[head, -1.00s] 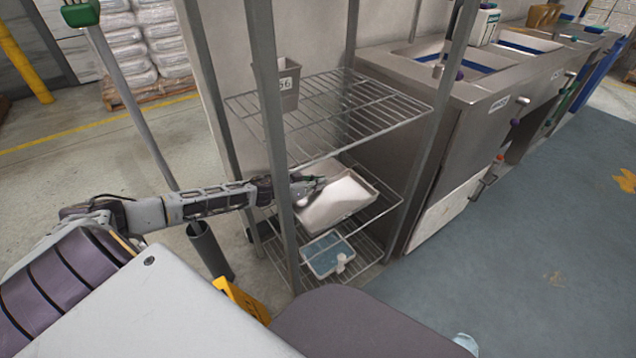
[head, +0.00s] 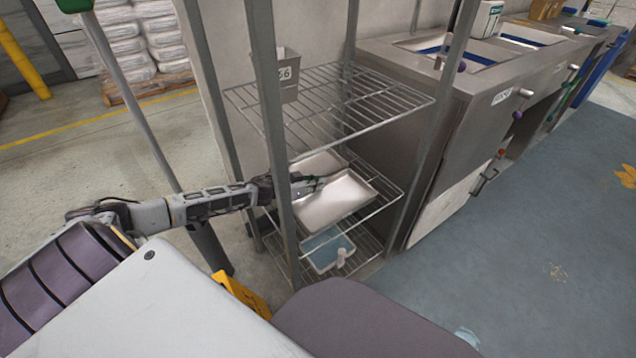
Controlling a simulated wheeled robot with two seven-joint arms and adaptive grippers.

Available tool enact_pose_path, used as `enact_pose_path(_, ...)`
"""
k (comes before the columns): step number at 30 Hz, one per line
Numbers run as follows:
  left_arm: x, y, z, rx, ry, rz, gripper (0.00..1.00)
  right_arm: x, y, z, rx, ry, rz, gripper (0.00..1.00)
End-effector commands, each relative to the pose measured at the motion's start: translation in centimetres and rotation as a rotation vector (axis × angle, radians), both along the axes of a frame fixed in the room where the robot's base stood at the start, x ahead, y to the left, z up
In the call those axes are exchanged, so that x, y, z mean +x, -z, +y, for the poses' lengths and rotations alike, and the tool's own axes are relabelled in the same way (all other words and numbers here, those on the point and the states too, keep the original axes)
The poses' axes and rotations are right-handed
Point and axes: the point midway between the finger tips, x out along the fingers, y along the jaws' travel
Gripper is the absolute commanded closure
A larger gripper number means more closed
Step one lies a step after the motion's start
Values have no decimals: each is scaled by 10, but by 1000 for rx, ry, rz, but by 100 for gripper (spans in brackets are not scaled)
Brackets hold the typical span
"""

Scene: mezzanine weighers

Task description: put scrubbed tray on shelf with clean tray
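A pale metal tray (head: 335,206) lies about flat on the middle wire shelf (head: 385,205) of the rack. A second pale tray (head: 318,163) shows behind it on the same level, partly hidden by my gripper and the rack. I cannot tell which is the scrubbed one. My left gripper (head: 318,184) reaches in past the front left post, at the near tray's back left rim, between the two trays. Whether its fingers are apart or closed on the rim is too small to tell. My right gripper is out of view.
The upper wire shelf (head: 335,110) holds a grey bin (head: 284,80) and is otherwise bare. A tray with blue inside (head: 325,250) and a small white item sit on the bottom shelf. Rack posts stand close around my arm. A steel sink unit (head: 470,110) is at right.

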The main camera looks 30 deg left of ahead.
Motion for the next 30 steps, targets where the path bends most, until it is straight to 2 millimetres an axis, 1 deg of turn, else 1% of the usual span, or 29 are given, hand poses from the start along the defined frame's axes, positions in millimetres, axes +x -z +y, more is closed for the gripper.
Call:
enact_pose_path(1, 2, -3, 0, -4, -1, -5, 100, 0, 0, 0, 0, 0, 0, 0)
enact_pose_path(20, 2, 5, -1, -5, 0, -6, 100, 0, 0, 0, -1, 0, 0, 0)
enact_pose_path(21, 0, 8, 0, -1, 1, -1, 93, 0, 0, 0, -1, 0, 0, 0)
enact_pose_path(26, 0, 8, 0, -1, 1, -1, 73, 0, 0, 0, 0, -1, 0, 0)
enact_pose_path(30, 0, 8, 0, 0, 0, 0, 73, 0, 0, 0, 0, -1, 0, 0)
